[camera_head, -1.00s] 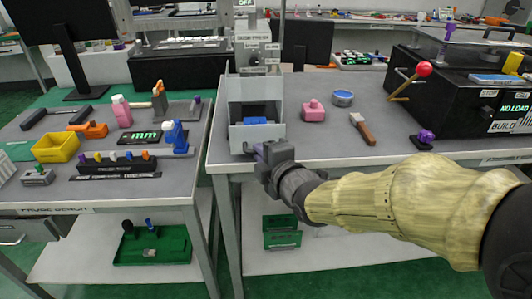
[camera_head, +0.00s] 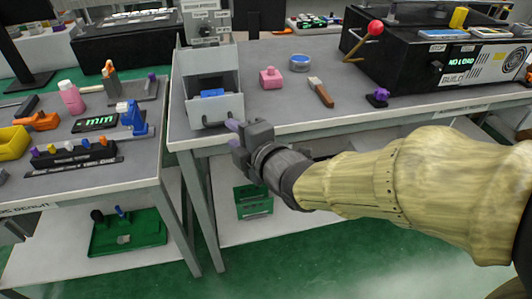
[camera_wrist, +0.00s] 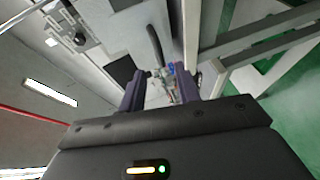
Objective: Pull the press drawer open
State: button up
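The press drawer (camera_head: 216,110) is a light grey open-topped tray below the grey press (camera_head: 207,32). It stands pulled out at the near left corner of the right-hand bench, with a blue block (camera_head: 212,93) inside. A dark handle shows low on its front. My gripper (camera_head: 236,134) is just right of and below the drawer front, past the bench edge, and appears apart from the handle. In the wrist view my gripper (camera_wrist: 162,90) has its two purple fingers spread with nothing held between them. A dark curved bar, possibly the handle, shows beyond the fingers.
A pink block (camera_head: 271,78), a blue-topped round tin (camera_head: 300,62) and a brush (camera_head: 321,92) lie right of the drawer. A black machine with a red-knobbed lever (camera_head: 375,28) stands further right. The left bench (camera_head: 105,180) holds several tools. A gap separates the benches.

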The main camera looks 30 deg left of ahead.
jog(key=v, duration=1.1)
jog(key=w+d+f+m+t+h, duration=0.2)
jog(key=w+d+f+m+h, duration=0.7)
jog(key=d+m, duration=0.5)
jog(key=s+d+f+m+g+h, duration=0.25)
jog(key=d+f+m, duration=0.25)
jog(key=d+m, duration=0.35)
jog(key=s+d+f+m+g+h, duration=0.2)
jog(key=d+f+m+g, duration=0.2)
jog(key=d+f+m, duration=0.45)
notch_tip(320, 180, up, 34)
jog(key=d+n+p, duration=0.1)
jog(key=p, duration=3)
jog(key=shift+d+f, duration=0.2)
jog(key=shift+d, duration=0.05)
